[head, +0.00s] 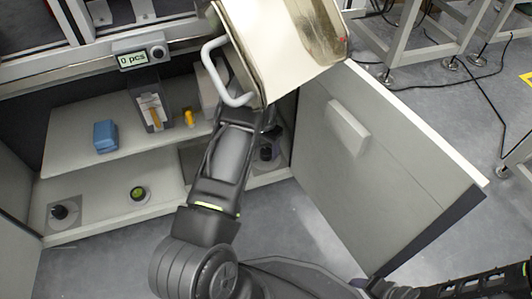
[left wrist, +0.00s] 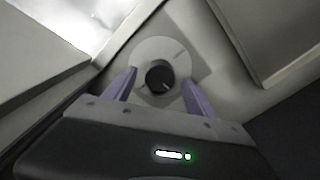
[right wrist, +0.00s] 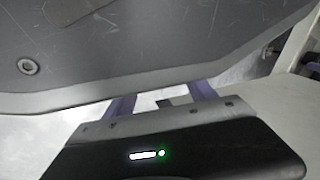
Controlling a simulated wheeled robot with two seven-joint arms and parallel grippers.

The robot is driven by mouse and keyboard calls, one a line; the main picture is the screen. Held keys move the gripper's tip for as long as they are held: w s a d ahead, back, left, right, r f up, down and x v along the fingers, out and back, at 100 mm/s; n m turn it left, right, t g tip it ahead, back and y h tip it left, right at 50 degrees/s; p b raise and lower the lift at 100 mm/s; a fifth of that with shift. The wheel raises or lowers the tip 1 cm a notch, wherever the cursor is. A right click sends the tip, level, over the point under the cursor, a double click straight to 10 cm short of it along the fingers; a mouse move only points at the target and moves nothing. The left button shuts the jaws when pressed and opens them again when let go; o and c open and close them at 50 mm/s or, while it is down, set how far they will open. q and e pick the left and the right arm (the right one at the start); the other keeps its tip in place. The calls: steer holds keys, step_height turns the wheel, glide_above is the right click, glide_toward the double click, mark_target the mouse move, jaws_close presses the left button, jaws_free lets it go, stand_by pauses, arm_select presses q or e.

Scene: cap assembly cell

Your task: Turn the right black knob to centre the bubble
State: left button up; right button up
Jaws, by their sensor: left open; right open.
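The right black knob (head: 266,153) sits low inside the open cabinet, partly hidden by my left arm. In the left wrist view the knob (left wrist: 159,78) stands on a pale round disc (left wrist: 181,57) with a short dark mark. My left gripper (left wrist: 158,88) is open, its purple fingers on either side of the knob in that picture; I cannot tell whether they touch it. A round green bubble level (head: 138,193) lies on the cabinet floor; its bubble is too small to make out. Another black knob (head: 59,211) is at the left. My right gripper (right wrist: 162,98) is open and empty.
The open cabinet door (head: 385,165) stands right of my left arm. A shiny metal container (head: 290,40) with a white handle overhangs the cabinet. A shelf (head: 75,149) carries a blue block (head: 105,136), a grey holder and a yellow item (head: 189,118). A counter display (head: 132,60) reads 0 pcs.

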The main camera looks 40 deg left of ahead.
arm_select(q)
steer(key=shift+f, duration=0.8)
steer(key=c, duration=1.4)
